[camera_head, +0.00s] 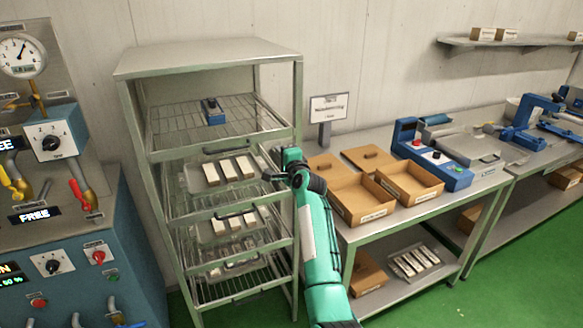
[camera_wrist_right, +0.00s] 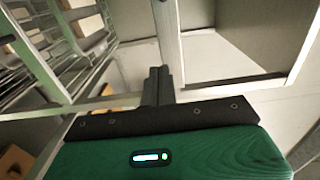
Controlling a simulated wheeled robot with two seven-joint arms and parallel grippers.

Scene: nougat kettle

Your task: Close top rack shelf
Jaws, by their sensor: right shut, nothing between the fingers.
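The metal rack (camera_head: 298,90) stands left of centre in the head view. Its top shelf (camera_head: 172,125) is a wire grid with a metal front bar and a dark handle (camera_head: 224,148). I cannot tell how far this shelf is pulled out. My right gripper (camera_head: 268,176) is shut and empty. It is by the rack's right front side, below the top shelf's front bar, with its tips toward the left. In the wrist view its shut fingers (camera_wrist_right: 158,80) appear close to a metal bar (camera_wrist_right: 168,35); contact is unclear. My left gripper is not in view.
A small blue object (camera_head: 213,111) lies on the top shelf. Lower shelves hold trays of pale bars (camera_head: 228,168). At right, a table carries cardboard boxes (camera_head: 361,199) and a blue machine (camera_head: 440,160). A control cabinet (camera_head: 62,225) stands at left. Green floor shows at lower right.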

